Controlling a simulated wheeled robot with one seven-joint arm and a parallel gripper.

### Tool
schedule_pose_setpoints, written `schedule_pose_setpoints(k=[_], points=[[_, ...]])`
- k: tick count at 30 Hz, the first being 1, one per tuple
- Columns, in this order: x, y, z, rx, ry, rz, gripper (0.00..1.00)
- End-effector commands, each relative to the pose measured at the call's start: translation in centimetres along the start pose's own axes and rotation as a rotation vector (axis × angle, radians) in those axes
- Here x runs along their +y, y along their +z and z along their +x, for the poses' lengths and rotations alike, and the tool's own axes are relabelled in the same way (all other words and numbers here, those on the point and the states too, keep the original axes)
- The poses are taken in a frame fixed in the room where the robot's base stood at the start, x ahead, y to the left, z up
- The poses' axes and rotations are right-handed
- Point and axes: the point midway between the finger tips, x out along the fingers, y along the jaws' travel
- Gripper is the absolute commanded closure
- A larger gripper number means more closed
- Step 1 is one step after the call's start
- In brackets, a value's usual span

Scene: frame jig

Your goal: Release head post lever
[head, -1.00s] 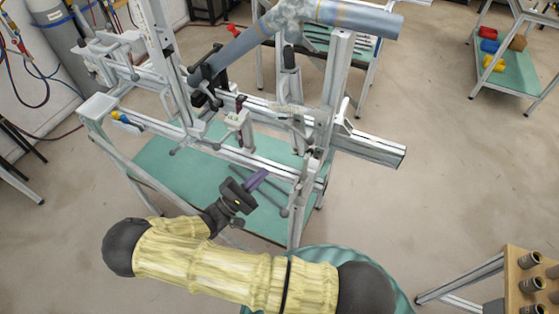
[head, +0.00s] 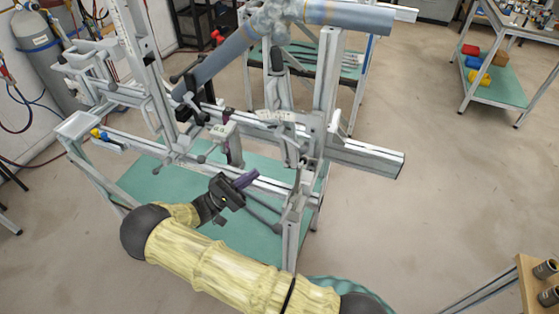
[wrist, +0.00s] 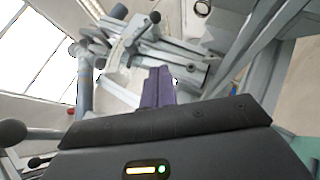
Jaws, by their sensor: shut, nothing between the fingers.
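The frame jig (head: 355,152) is a grey metal rig on a stand with a green lower shelf. It holds blue-grey tubes (head: 345,15) joined at the top. Several levers and clamps show on it: a black handle (head: 277,60) by the middle post, a black clamp (head: 186,108) at the left tube, and grey ball-ended levers. I cannot tell which is the head post lever. My gripper (head: 247,179), with purple fingers, is shut and empty, low in front of the jig's front rail. In the wrist view the fingers (wrist: 158,87) point toward jig parts and a black-knobbed lever (wrist: 118,12), apart from them.
A gas cylinder (head: 45,50) stands at the back left. A shelf cart (head: 497,85) with coloured blocks is at the upper right. A wooden rack (head: 535,282) is at the lower right. The floor right of the jig is clear.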

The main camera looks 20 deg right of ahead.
Motion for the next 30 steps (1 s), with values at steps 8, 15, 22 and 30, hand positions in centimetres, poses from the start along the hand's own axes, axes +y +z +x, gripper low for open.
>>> schedule_pose_setpoints(k=[8,15,22,30], points=[[0.2,0.1,3.3,-0.003,-0.001,-0.003,1.0],[0.3,0.2,7.5,-0.002,-0.002,-0.003,1.0],[0.4,1.2,11.2,-0.001,0.0,-0.003,1.0],[0.1,2.8,12.7,0.003,0.0,0.002,1.0]])
